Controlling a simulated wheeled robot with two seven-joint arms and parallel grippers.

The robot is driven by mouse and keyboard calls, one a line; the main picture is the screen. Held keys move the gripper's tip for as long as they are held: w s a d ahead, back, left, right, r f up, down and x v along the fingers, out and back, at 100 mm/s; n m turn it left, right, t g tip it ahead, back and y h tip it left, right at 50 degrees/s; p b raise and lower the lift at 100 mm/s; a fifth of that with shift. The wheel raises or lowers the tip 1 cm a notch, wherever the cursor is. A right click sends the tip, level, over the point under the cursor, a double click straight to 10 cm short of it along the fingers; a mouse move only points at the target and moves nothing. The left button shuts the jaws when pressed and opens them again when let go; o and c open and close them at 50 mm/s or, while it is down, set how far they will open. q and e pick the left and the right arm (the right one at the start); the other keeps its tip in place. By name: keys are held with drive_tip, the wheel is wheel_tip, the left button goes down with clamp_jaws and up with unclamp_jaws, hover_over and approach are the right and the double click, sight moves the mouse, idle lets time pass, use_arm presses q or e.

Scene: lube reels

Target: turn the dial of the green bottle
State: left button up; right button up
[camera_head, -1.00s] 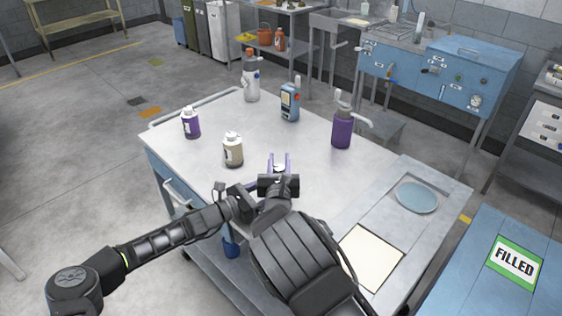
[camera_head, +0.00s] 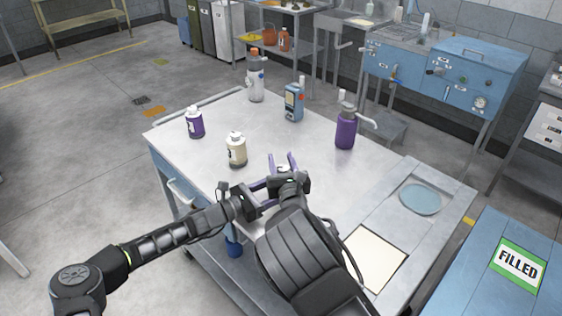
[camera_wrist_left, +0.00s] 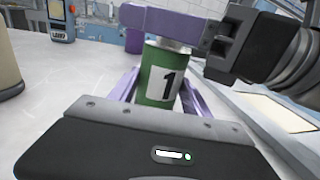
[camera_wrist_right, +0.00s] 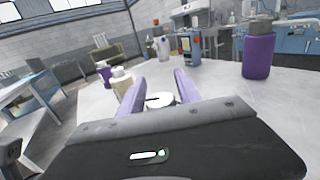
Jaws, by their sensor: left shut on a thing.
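The green bottle (camera_wrist_left: 158,75) carries a white label with a 1 and stands upright between my left gripper's purple fingers (camera_wrist_left: 158,92). My left gripper, also in the head view (camera_head: 262,190), is shut on it. Its white top dial (camera_wrist_right: 160,99), with a dark line across it, shows between my right gripper's purple fingers (camera_wrist_right: 160,90). These fingers are spread, with small gaps beside the dial, so the right gripper looks open. In the left wrist view a right finger (camera_wrist_left: 160,22) crosses just above the dial. My right gripper (camera_head: 283,160) hides most of the bottle in the head view.
A cream bottle (camera_head: 236,150) and a small purple bottle (camera_head: 195,123) stand to the left. A blue round plate (camera_head: 420,198) lies right.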

drive_tip(key=shift+o, duration=1.1)
drive_tip(key=shift+f, duration=0.1)
drive_tip(key=shift+s, duration=0.1)
drive_tip(key=s+d, duration=0.2)
drive_tip(key=s, duration=0.9)
drive_tip(key=shift+s+d, duration=0.15)
drive_tip(key=shift+s, duration=0.2)
use_arm(q)
drive_tip(key=o, duration=1.8)
drive_tip(key=shift+c, duration=0.2)
drive_tip(key=v, duration=1.2)
